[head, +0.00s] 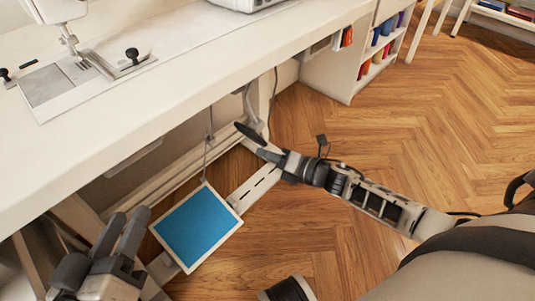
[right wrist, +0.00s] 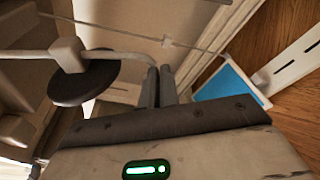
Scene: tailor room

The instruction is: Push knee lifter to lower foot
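The knee lifter is a dark oval pad (head: 250,133) on a light rod below the table's front edge. In the right wrist view its pad (right wrist: 84,82) is to the left of my right gripper's fingers, with a gap between. My right gripper (head: 258,150) is shut and empty, close to the pad in the head view. The sewing machine (head: 60,9) stands on the table, with its presser foot area (head: 74,50) over the metal plate; whether the foot is up or down is too small to tell.
The white table (head: 150,95) overhangs the lifter. A blue-topped pedal (head: 197,227) is below, with a cord rising from it. A white slotted bar (head: 256,187) runs low beside it. A shelf unit (head: 340,72) stands behind. Wooden floor is clear to the right.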

